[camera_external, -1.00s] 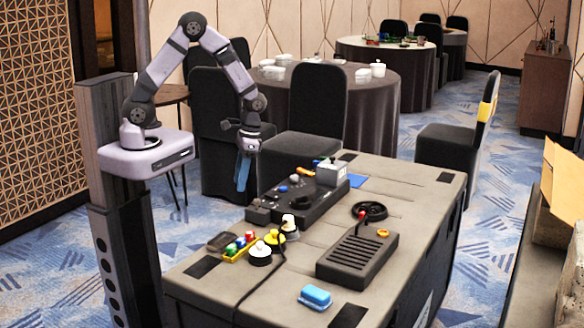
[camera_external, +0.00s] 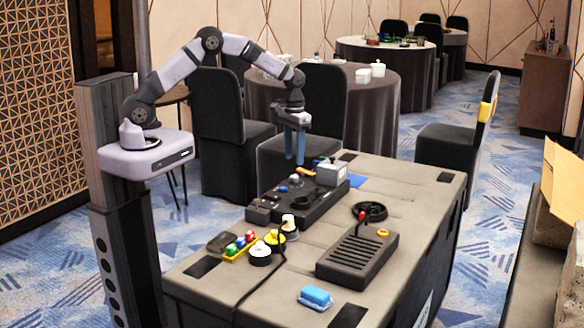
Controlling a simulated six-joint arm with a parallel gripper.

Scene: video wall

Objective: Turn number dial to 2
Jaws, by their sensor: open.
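My gripper (camera_external: 294,160) points down with its blue fingers apart and empty. It hangs above the back part of a dark control box (camera_external: 312,206) on the grey case table. The box carries several small controls, among them a white knob (camera_external: 295,178), a blue button (camera_external: 283,189) and a grey block (camera_external: 331,174) at its right end. No dial with readable numbers can be made out at this size, so I cannot tell which control is the number dial or where it points.
A second dark box with slots (camera_external: 350,262) and a red-tipped lever stands at front right. A black ring (camera_external: 370,211), a yellow tray (camera_external: 240,248) of coloured pieces and a blue block (camera_external: 315,297) lie on the case table (camera_external: 420,190). Chairs stand behind it.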

